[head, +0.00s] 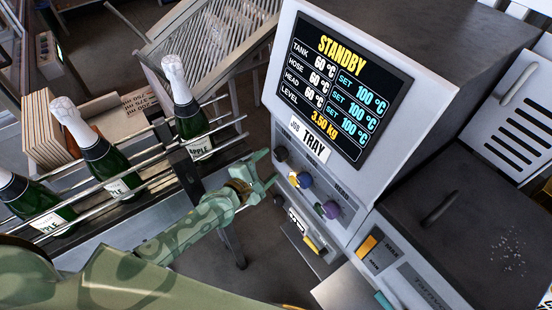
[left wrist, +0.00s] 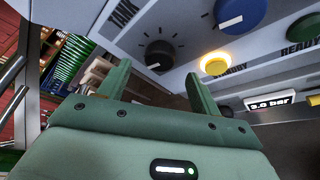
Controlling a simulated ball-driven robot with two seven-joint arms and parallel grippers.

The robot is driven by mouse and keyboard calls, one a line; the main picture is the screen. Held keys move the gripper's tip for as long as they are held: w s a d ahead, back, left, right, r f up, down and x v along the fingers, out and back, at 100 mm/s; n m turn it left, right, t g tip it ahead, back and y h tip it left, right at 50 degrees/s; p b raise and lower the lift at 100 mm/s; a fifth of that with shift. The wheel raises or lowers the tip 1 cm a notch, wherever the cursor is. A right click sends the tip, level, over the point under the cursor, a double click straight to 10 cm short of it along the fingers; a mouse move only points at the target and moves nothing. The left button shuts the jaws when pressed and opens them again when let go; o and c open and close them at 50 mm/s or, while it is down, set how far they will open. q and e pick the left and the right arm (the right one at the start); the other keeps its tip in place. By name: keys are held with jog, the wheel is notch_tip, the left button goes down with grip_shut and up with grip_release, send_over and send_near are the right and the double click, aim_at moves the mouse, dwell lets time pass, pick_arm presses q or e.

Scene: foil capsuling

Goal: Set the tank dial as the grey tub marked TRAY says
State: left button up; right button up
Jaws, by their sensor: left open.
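The tank dial (head: 282,154) is a dark round knob at the upper left of the machine's control panel. In the left wrist view the dial (left wrist: 159,55) sits beside the word TANK, with tick marks around it and a small white mark on its lower edge. My left gripper (head: 268,168) is open and empty, close to the dial. Its fingers (left wrist: 155,78) point toward the panel, with the dial beyond the gap between them; I cannot tell whether they touch it. A card (head: 310,138) on the machine reads JOB TRAY. I cannot make out a grey tub marked TRAY. My right gripper is out of view.
The screen (head: 340,80) reads STANDBY, tank 60 °C, set 100 °C. A blue knob (head: 305,180), a lit yellow button (left wrist: 214,63) and a purple knob (head: 330,210) are near the dial. Bottles (head: 191,125) stand in a rail rack at left.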

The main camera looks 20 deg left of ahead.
aim_at(277, 157)
pick_arm(q)
jog(key=b+x, duration=0.1)
jog(key=x, duration=0.4)
jog(key=shift+w, duration=0.15)
jog(key=shift+c, duration=0.6)
jog(key=c, duration=0.9)
jog(key=shift+o, duration=0.2)
jog(key=shift+f, duration=0.1)
